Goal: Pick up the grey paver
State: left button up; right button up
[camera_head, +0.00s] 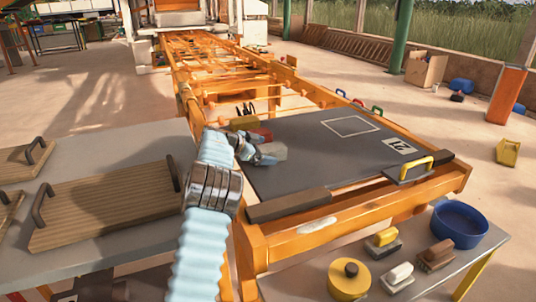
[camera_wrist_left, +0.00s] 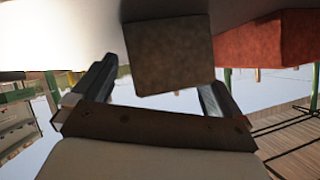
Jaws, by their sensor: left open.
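A pale grey block (camera_head: 274,151), which looks like the grey paver, sits on the dark board (camera_head: 325,160) at its left side, right by my left gripper (camera_head: 258,150). A red block (camera_head: 265,133) and a yellowish block (camera_head: 244,122) are just behind it. In the left wrist view my gripper (camera_wrist_left: 160,80) has its fingers apart, with a shaded brownish-grey block face (camera_wrist_left: 170,52) in the gap between them. Contact cannot be told. The red block (camera_wrist_left: 280,40) is to the right there. My right gripper is not in view.
The orange conveyor frame (camera_head: 350,215) surrounds the board. A table at left holds wooden boards with handles (camera_head: 105,205). A lower table at right carries a blue bowl (camera_head: 459,224), a yellow round tin (camera_head: 348,278) and several brushes (camera_head: 398,277). The board's middle is clear.

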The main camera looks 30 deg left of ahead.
pick_arm(q)
jog(key=c, duration=1.8)
jog(key=shift+r, duration=0.2)
grip_shut()
